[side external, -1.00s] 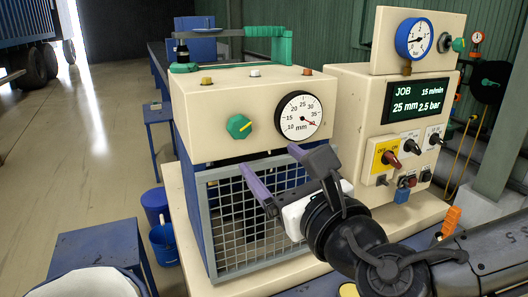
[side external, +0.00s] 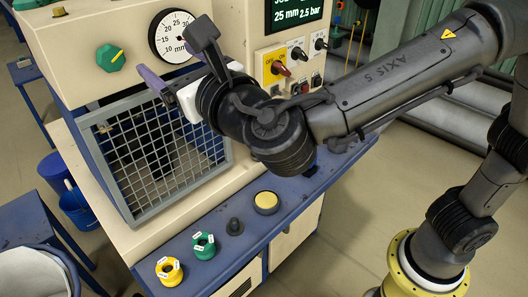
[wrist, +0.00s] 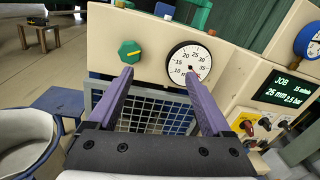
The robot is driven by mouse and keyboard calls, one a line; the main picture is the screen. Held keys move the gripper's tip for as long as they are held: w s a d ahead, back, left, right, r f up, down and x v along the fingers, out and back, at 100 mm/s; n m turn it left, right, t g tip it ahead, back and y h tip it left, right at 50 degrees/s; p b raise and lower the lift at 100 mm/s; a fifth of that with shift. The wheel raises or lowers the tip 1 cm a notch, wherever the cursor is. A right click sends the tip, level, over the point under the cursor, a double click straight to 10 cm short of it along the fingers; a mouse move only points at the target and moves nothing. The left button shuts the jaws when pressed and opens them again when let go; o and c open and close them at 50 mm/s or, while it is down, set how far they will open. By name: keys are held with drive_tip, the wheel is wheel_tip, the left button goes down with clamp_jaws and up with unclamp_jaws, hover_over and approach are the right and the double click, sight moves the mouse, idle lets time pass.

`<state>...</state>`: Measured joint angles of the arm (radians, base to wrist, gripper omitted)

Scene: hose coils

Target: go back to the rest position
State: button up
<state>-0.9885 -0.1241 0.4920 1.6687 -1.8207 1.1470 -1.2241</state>
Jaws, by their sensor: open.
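My gripper (side external: 164,43) hangs in front of the cream machine (side external: 105,30), its two purple fingers pointing at the front panel. The fingers are wide apart with nothing between them. In the wrist view, the open gripper (wrist: 158,74) frames part of the machine's mesh guard (wrist: 150,115), with the green knob (wrist: 130,51) and the round mm dial (wrist: 190,63) beyond the fingertips. The gripper looks clear of the machine, though the exact gap cannot be told.
A control panel (side external: 262,50) with switches stands right of the gripper. A blue bucket (side external: 78,207) is on the floor.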

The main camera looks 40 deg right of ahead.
drive_tip(key=w+d+r+m+g+h, duration=0.1)
drive_tip(key=d+r+m+h, duration=0.1)
drive_tip(key=d, duration=0.4)
drive_tip(key=w+d+r+m+h, duration=0.1)
drive_tip(key=d+m+h, duration=0.1)
drive_tip(key=d, duration=0.4)
drive_tip(key=s+d+f+m+g+h, duration=0.1)
drive_tip(key=s+d+m+g+h, duration=0.2)
drive_tip(key=d, duration=0.5)
drive_tip(key=s+d+f+m+g, duration=0.25)
drive_tip(key=d+m, duration=0.25)
drive_tip(key=d, duration=0.3)
drive_tip(key=s+d+f+m+g+y, duration=0.1)
drive_tip(key=s+d+f+m+g, duration=0.25)
drive_tip(key=s+m, duration=0.35)
drive_tip(key=s+d+f+m+g+y, duration=0.1)
drive_tip(key=s+d+f+m+g, duration=0.1)
drive_tip(key=s+d+f+m, duration=0.5)
drive_tip(key=s+a+f+m+y, duration=0.3)
drive_tip(key=a+m, duration=0.2)
drive_tip(key=a, duration=0.1)
drive_tip(key=s+a+f+m+y, duration=0.3)
drive_tip(key=s+a+m, duration=0.1)
drive_tip(key=a+m, duration=0.2)
drive_tip(key=shift+f+g+y, duration=0.15)
drive_tip(key=shift+g+y, duration=0.15)
